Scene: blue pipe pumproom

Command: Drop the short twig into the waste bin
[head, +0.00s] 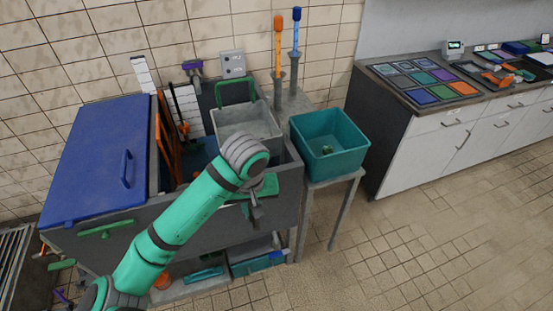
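A teal open bin (355,163) stands on a grey stand to the right of the dark trough. It may be the waste bin, though no label shows. A small greenish thing (326,150) lies inside it, too small to identify. I cannot make out the short twig. My gripper (254,213) hangs at the end of my green arm, in front of the trough's right part and left of the teal bin. It is small and partly hidden by my wrist, so I cannot tell whether it holds anything.
A grey open box (236,122) sits behind my wrist. A blue lid (95,155) covers the trough's left part. Orange-handled (278,38) and blue-handled (297,28) tools stand upright behind. A counter (440,118) with coloured trays runs along the right. The tiled floor at lower right is clear.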

